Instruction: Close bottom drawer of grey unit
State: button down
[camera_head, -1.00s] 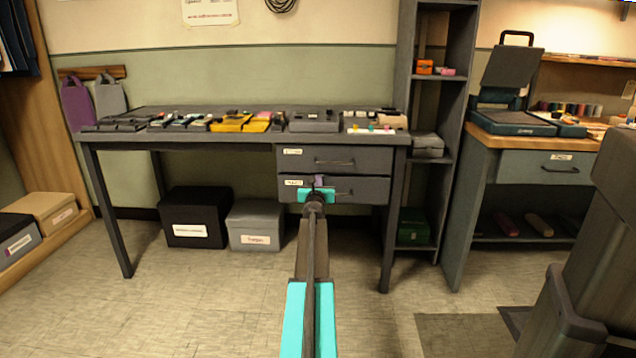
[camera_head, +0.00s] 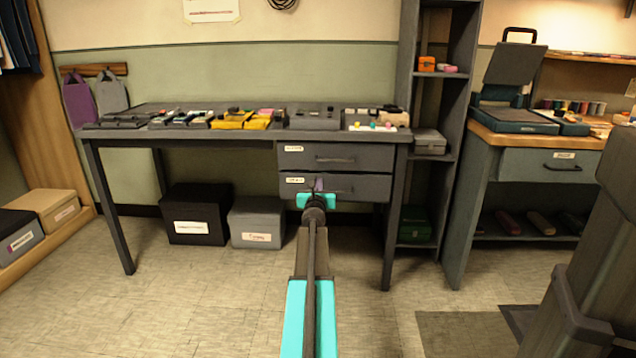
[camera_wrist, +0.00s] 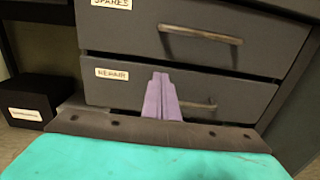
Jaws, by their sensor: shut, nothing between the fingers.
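The grey unit is a dark grey bench (camera_head: 240,134) with two drawers under its right end. The bottom drawer (camera_head: 364,187) has a pale label and a bar handle; in the wrist view its front (camera_wrist: 240,93) reads "REPAIR". Its front looks flush, or nearly so, with the top drawer (camera_head: 362,156), labelled "SPARES" in the wrist view. My gripper (camera_head: 318,184) is shut and empty in front of the bottom drawer. In the wrist view its purple fingers (camera_wrist: 162,97) stand together between the label and the handle, covering the handle's left end. I cannot tell whether they touch the front.
A black box (camera_head: 193,210) and a grey box (camera_head: 255,220) stand under the bench to the left. The bench's front right leg (camera_head: 390,245) and a tall shelf (camera_head: 428,190) are to the right. Open floor (camera_head: 200,310) lies in front.

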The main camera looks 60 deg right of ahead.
jog(key=v, duration=0.8)
jog(key=shift+a, duration=0.15)
jog(key=shift+s, duration=0.1)
dwell(0.5)
